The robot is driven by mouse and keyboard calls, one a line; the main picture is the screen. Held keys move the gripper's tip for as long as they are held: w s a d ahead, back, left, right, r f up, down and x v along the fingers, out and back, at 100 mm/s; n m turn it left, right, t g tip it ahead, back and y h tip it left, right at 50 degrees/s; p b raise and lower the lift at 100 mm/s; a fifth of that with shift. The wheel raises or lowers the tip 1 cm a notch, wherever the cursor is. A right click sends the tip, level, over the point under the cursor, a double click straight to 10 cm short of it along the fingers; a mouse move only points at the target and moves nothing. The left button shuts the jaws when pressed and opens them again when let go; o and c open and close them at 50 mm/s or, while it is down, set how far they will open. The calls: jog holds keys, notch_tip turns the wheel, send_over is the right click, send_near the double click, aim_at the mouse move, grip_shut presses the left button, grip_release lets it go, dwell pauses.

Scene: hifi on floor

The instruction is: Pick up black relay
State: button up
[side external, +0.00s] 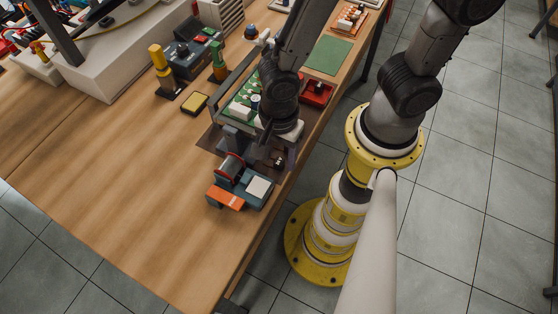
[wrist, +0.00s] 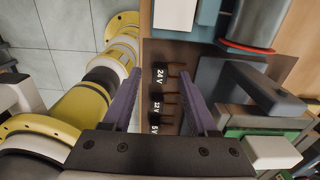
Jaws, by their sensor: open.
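Several small black relay-like blocks lie in a row on a brown mat (wrist: 205,53) in the wrist view. Their white labels read 24 V (wrist: 160,77), 12 V (wrist: 157,105) and 5 V (wrist: 154,127), and reddish-brown leads stick out on their right. My gripper (wrist: 161,75) is open, with its two purple fingers apart on either side of the row. Nothing is held. The near end of the row is partly hidden by the gripper body. In the side external view, my arm's end is over the table's right edge and hides most of this spot.
A blue device with a coil (side external: 232,168) and an orange part (side external: 226,197) stands close by. A green board (side external: 246,95) lies behind my gripper, and a red tray (side external: 318,92) lies beyond it. The table's left-front wood (side external: 120,180) is bare.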

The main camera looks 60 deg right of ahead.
jog(key=shift+f, duration=0.3)
grip_shut()
jog(key=shift+r, duration=0.15)
